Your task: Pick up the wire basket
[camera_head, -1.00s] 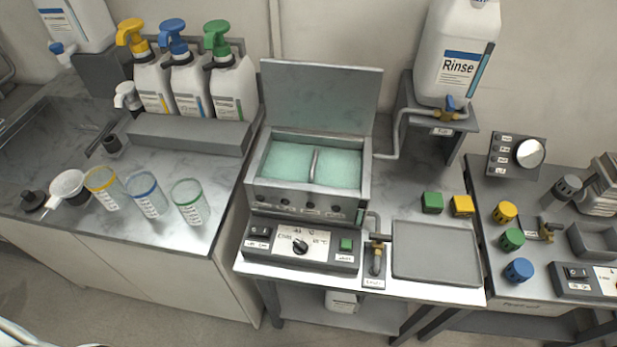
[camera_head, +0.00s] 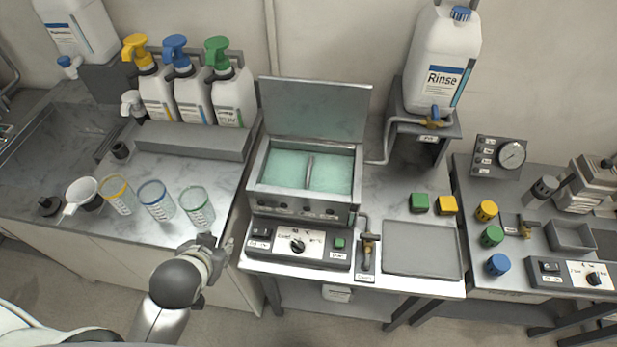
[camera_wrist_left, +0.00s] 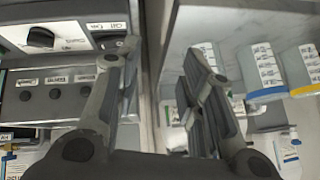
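No wire basket shows clearly. A tank (camera_head: 257,178) with teal liquid (camera_head: 325,172) stands in the middle of the head view, its lid (camera_head: 315,108) raised. A thin grey bar (camera_head: 309,170) crosses the middle of the liquid; I cannot tell whether it is the handle of a basket below. My left gripper (camera_head: 217,252) is low in front of the gap between the left counter and the tank's table, left of the tank. Its fingers are apart and empty in the left wrist view (camera_wrist_left: 162,70). My right gripper is not in view.
Green, blue and yellow-rimmed measuring cups (camera_head: 157,200) stand on the left counter near my left gripper. Pump bottles (camera_head: 192,95) stand behind them. The tank's control panel (camera_head: 297,244) is in front, with a valve (camera_head: 368,250) and a flat grey tray (camera_head: 422,250) to its right.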

